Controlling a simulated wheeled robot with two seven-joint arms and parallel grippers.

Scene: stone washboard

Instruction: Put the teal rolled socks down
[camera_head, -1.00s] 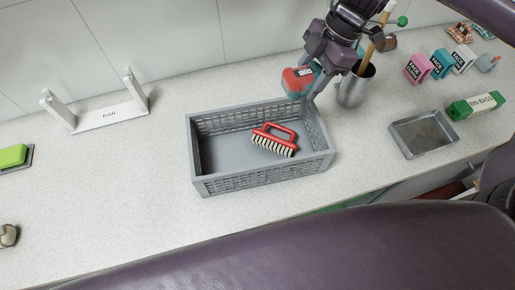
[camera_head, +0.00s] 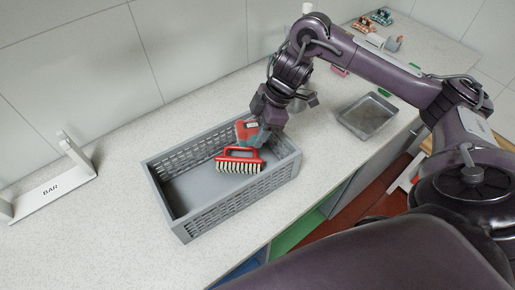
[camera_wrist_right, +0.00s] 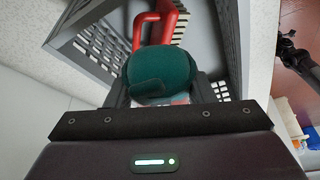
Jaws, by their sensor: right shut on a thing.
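The teal rolled socks (camera_head: 251,133) show a red front with a pale label in the head view. In the right wrist view they are a round teal bundle (camera_wrist_right: 160,72). My right gripper (camera_head: 257,130) is shut on them and holds them at the back right part of the grey basket (camera_head: 226,210), above the brush. I cannot tell whether they touch the basket or the brush.
A red-handled brush (camera_head: 239,164) with pale bristles lies in the basket's right half; the left half is bare. A grey tray (camera_head: 368,116) stands to the right. A white BAR stand (camera_head: 50,186) is at left.

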